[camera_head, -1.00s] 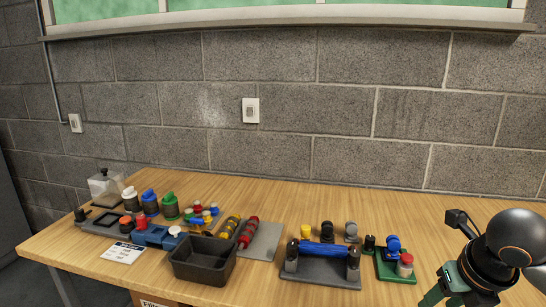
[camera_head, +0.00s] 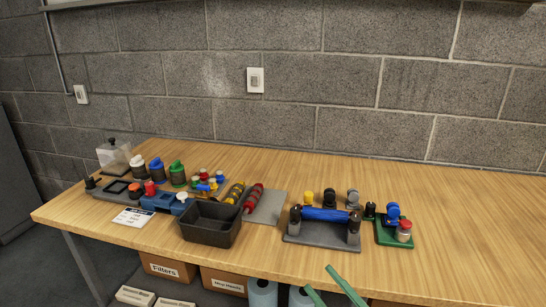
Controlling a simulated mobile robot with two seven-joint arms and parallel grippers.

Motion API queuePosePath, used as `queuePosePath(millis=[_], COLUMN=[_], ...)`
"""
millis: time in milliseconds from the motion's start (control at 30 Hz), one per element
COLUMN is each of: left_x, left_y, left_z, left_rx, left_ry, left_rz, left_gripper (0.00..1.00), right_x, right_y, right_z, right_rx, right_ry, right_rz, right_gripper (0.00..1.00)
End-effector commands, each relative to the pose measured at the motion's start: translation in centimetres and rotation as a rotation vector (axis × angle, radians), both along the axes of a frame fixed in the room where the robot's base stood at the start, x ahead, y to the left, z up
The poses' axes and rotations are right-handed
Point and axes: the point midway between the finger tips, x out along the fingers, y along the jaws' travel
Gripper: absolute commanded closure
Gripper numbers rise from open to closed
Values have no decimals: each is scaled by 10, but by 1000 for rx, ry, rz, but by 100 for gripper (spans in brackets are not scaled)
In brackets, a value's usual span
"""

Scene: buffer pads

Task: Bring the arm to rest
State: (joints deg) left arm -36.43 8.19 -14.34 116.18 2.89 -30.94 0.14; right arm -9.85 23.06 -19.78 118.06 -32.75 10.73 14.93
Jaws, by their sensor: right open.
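My right gripper (camera_head: 318,278) shows at the bottom edge, right of centre. Only its two green fingers are in view, spread apart with nothing between them. They appear in front of the table's front edge, clear of the objects on the wooden table (camera_head: 450,240). The rest of my right arm is out of view below. My left gripper is not in view.
A black bin (camera_head: 210,222) stands near the front edge. A grey stand with a blue bar (camera_head: 326,214) and a green pad (camera_head: 394,232) are to its right. Bottles (camera_head: 177,174) stand at the left. The table's right side is clear. Boxes (camera_head: 167,268) sit below.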

Motion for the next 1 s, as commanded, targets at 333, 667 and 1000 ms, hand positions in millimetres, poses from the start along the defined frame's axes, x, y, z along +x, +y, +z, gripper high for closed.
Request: queuePosePath(millis=[333,667,1000], left_x=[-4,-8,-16], left_y=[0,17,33], left_z=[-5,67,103], left_rx=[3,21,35], left_ry=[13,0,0], left_rz=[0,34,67], left_gripper=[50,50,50], right_x=[-89,-145,-152], right_y=[-46,-57,-73], right_z=[-236,-211,-174], right_rx=[220,248,254], right_ry=[1008,1231,1219], right_rz=[-397,-467,-503], right_gripper=[51,51,51])
